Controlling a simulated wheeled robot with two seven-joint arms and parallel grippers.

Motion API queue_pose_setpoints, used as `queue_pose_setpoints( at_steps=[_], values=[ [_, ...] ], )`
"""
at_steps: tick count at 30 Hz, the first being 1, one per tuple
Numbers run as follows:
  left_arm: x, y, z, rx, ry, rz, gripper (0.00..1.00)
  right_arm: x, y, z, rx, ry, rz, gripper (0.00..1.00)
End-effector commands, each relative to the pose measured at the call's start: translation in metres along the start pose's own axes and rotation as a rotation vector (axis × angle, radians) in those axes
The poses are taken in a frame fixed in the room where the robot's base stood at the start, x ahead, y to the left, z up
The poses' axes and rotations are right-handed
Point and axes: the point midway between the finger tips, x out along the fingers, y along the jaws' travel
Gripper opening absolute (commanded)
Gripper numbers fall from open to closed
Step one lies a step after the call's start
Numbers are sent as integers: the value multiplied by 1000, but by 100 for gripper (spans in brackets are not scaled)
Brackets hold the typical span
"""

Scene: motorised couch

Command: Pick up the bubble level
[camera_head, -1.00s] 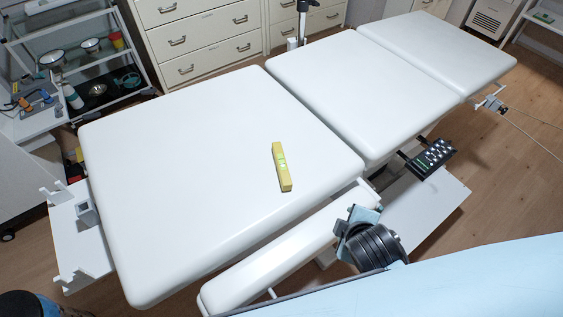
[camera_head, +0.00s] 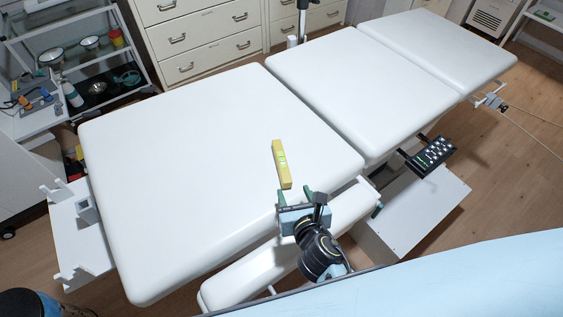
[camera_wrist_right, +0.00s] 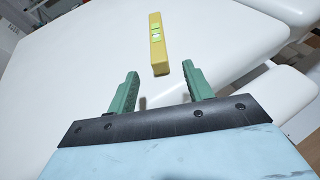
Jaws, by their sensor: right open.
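The yellow bubble level (camera_head: 282,164) lies on the white couch's near-left cushion (camera_head: 190,170), with green vials on its top. In the right wrist view the level (camera_wrist_right: 156,45) sits ahead of the fingers, between their lines. My right gripper (camera_head: 298,196) is at the cushion's near edge, just short of the level's near end. Its green fingers (camera_wrist_right: 160,82) are spread open with nothing between them. The level appears clear of both fingers. My left gripper is not in view.
A hand control (camera_head: 432,153) with buttons hangs at the couch's right side. A padded side rest (camera_head: 250,265) lies along the near edge. A trolley with bowls (camera_head: 75,55) and drawer cabinets (camera_head: 200,40) stand behind. The cushion around the level is clear.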

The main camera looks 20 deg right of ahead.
Motion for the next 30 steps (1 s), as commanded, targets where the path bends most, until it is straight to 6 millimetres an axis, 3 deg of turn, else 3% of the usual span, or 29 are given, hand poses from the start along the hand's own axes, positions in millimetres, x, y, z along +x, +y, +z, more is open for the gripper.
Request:
queue_pose_setpoints(
  at_steps=[6, 14, 21, 30],
  values=[
    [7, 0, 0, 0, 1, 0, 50, 42, 0, 0, 4, 0, -2, 51],
    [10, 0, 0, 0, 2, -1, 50, 62, 0, 1, 8, 1, -2, 51],
    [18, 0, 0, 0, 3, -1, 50, 98, 3, 4, 8, 1, -2, 51],
    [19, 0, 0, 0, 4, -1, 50, 108, 3, 5, 6, 2, -2, 51]
  ],
)
